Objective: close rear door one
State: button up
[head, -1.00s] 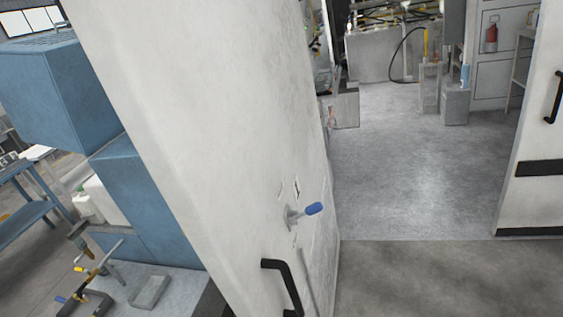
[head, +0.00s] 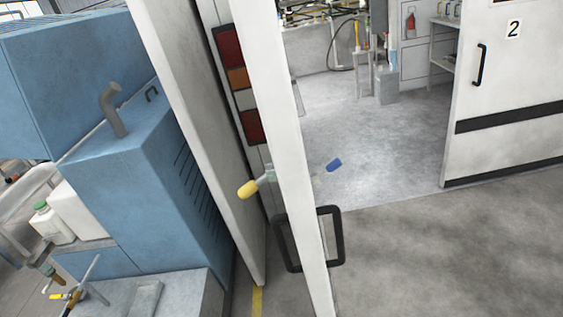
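A white door (head: 283,150) stands open and is seen almost edge-on in the middle of the head view. I take it for rear door one, though no number shows on it. A black pull handle (head: 341,237) sticks out on its right face and another (head: 281,243) on its left face. A lever with a yellow tip (head: 248,188) points left from it, and a blue-tipped lever (head: 333,165) shows on its right side. A second white door marked 2 (head: 500,110) stands open at the right, with a black handle. My gripper is not in view.
A post with red and orange lights (head: 236,78) and a white panel (head: 195,120) stand just left of the door. A blue machine (head: 135,170) fills the left side. Clear floor (head: 430,245) lies at the lower right; shelves and equipment stand behind the opening.

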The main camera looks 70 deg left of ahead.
aim_at(257, 23)
jog(key=u, duration=1.75)
jog(key=i, duration=1)
jog(key=k, duration=1.3)
jog(key=z, duration=0.3)
jog(key=i, duration=0.7)
jog(key=u, duration=0.2)
